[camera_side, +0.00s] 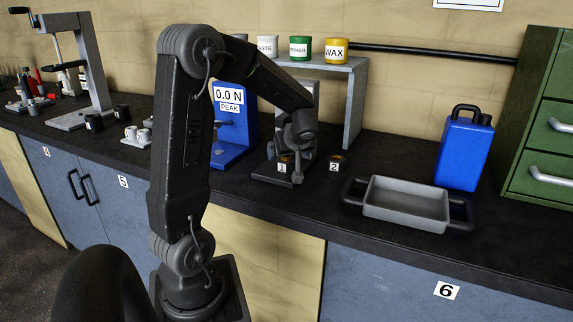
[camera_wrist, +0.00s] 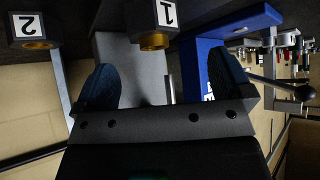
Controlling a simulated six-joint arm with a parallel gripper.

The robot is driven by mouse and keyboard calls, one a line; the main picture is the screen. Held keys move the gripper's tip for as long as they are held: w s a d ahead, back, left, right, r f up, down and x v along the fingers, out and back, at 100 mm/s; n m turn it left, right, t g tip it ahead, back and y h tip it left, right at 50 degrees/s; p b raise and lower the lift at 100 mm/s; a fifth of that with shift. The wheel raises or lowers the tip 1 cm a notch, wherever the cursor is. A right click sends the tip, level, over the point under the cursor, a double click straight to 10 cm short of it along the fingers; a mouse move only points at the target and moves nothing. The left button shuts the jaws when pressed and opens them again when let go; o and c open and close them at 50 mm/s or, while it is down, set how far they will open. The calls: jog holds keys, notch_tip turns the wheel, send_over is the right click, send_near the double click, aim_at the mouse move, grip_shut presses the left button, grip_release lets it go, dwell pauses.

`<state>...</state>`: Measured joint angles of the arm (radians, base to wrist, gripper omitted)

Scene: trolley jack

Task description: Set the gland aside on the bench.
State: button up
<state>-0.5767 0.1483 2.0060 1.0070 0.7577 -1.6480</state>
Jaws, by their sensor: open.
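I cannot tell for sure which part is the gland. A dark block labelled 1 (camera_wrist: 150,14) has a brass-coloured round part (camera_wrist: 154,41) on it. A like block labelled 2 (camera_wrist: 35,22) also has a brass-coloured part (camera_wrist: 40,44). In the side view label 1 (camera_side: 282,168) and label 2 (camera_side: 334,167) show at the bench edge side of the grey stand (camera_side: 270,170). My gripper (camera_wrist: 162,65) is open, its two dark fingers apart, with nothing seen between them; block 1 lies just beyond the fingertips. In the side view my wrist hangs over the stand and partly hides it.
A blue force gauge (camera_side: 232,130) reading 0.0 N stands left of the stand. A grey tray (camera_side: 400,205), a blue can (camera_side: 463,152) and green drawers (camera_side: 545,130) are to the right. A grey shelf (camera_side: 355,100) with pots stands behind. Dark bench top (camera_side: 520,225) is clear at the front right.

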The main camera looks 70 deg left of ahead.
aim_at(286, 159)
jog(key=shift+w+x, duration=0.15)
jog(key=shift+x, duration=1.55)
jog(key=shift+w+x, duration=0.2)
jog(key=shift+x, duration=1.5)
jog(key=shift+d, duration=0.1)
jog(key=shift+c, duration=0.3)
jog(key=c, duration=1.4)
jog(key=shift+r, duration=0.1)
